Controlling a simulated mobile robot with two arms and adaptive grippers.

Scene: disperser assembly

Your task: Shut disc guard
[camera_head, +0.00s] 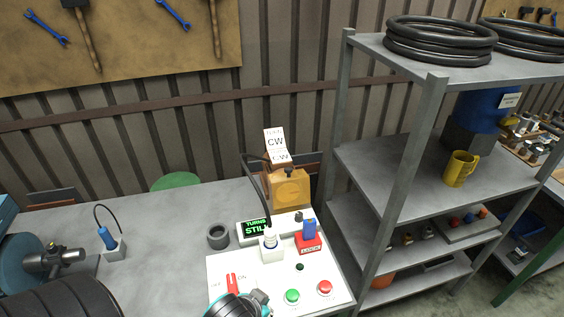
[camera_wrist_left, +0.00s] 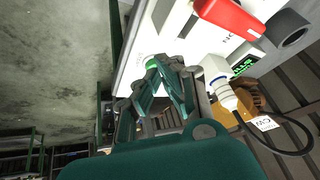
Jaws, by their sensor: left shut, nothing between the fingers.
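An amber box-like part (camera_head: 291,190), which looks like the disc guard, stands at the back of the white control panel (camera_head: 228,268) below a "CW" sign (camera_head: 276,143). I cannot tell whether it is open or shut. It also shows partly behind a white fitting in the left wrist view (camera_wrist_left: 250,101). My left gripper (camera_head: 262,299) is low over the panel's front, apart from the amber part. In the left wrist view its fingers (camera_wrist_left: 165,72) are closed and empty, close to the green button (camera_wrist_left: 152,63). My right gripper is not in view.
The panel carries a red OFF/ON switch (camera_head: 232,284), a green button (camera_head: 292,296), a red button (camera_head: 325,288), a red lock block (camera_head: 308,244) and a lit display (camera_head: 256,228). A grey ring (camera_head: 218,236) stands left. A metal shelf (camera_head: 388,160) rises at the right.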

